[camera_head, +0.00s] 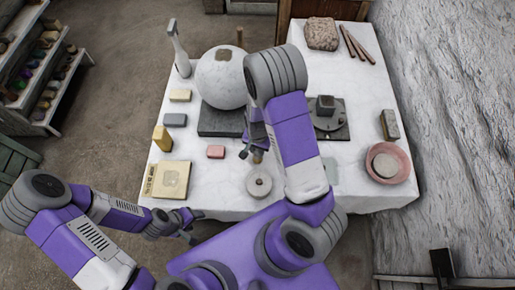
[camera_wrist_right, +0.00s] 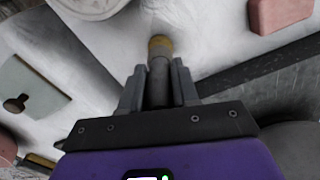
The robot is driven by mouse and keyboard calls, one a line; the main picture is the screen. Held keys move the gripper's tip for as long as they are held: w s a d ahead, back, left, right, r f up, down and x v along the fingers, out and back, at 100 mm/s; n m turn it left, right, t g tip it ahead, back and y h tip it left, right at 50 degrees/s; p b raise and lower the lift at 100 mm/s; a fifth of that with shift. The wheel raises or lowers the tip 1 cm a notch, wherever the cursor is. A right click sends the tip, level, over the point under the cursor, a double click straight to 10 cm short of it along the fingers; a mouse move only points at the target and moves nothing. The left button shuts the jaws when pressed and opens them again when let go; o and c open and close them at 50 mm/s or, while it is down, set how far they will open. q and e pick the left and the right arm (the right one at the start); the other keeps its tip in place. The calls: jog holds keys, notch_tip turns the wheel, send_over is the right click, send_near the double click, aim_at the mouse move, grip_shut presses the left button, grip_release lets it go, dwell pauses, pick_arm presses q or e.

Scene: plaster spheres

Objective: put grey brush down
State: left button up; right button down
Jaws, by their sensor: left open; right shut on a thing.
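My right gripper (camera_wrist_right: 158,85) is shut on the grey brush (camera_wrist_right: 158,70). In the right wrist view the brush's dark grey shaft lies between the fingers, with a tan band at its far end, pointing to the white tabletop. In the head view the right gripper (camera_head: 257,148) is over the front middle of the table, partly hidden by my right arm. The brush's tan part (camera_head: 257,158) shows just below it. Whether the brush touches the table, I cannot tell. My left gripper (camera_head: 190,229) is open and empty, near the table's front left edge.
A white sphere (camera_head: 222,75) stands on a dark slab (camera_head: 219,123). Near the right gripper are a pink block (camera_head: 215,152) and a round pale disc (camera_head: 259,183). A turntable (camera_head: 337,132) and a pink bowl (camera_head: 403,174) are to the right. The front right tabletop has bare room.

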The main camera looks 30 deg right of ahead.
jog(key=c, duration=0.8)
grip_release()
jog(key=shift+c, duration=0.2)
notch_tip(320, 180, up, 12)
jog(key=p, duration=0.6)
jog(key=shift+r, duration=0.1)
